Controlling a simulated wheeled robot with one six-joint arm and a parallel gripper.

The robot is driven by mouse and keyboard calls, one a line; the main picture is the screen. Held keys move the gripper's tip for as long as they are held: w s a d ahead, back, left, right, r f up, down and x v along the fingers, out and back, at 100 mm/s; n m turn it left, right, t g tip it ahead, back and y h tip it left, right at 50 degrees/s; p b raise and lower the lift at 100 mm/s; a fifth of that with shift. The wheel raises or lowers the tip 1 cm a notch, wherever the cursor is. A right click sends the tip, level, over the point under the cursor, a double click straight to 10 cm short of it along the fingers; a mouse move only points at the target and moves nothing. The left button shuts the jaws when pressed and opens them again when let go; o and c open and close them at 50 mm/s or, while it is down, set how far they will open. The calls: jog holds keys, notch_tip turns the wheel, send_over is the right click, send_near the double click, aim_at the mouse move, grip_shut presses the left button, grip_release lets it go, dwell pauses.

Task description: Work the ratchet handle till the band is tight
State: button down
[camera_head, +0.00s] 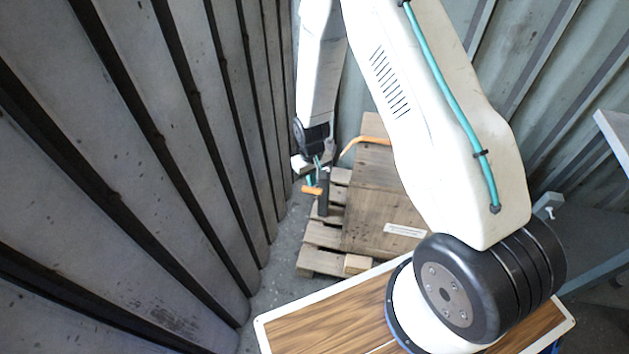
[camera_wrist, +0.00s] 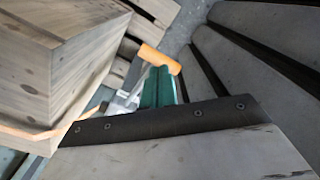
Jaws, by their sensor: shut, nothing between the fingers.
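The wooden crate (camera_head: 385,205) stands on a pallet, with an orange band (camera_head: 366,141) running over it. In the wrist view the band (camera_wrist: 62,132) passes along the crate's lower side to a silver metal ratchet (camera_wrist: 122,104). The orange handle grip (camera_wrist: 160,60) sticks out from the ratchet beside a teal part (camera_wrist: 158,88). In the head view the grip (camera_head: 311,190) shows at the crate's left. My gripper (camera_head: 323,192) points down right beside it, shut and empty. Whether it touches the handle cannot be told.
A ribbed grey wall (camera_head: 150,150) stands close on the left, with a narrow strip of floor (camera_head: 278,262) between it and the pallet (camera_head: 322,262). A wood-grain board (camera_head: 320,325) lies in front, below my arm. A dark-edged pale surface covers the bottom of the wrist view.

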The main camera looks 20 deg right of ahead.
notch_tip(320, 180, down, 10)
notch_tip(320, 180, up, 10)
jog(key=shift+r, duration=0.1)
dwell(0.3)
jog(key=shift+r, duration=0.1)
dwell(1.3)
jog(key=shift+r, duration=0.1)
dwell(1.3)
jog(key=shift+r, duration=0.1)
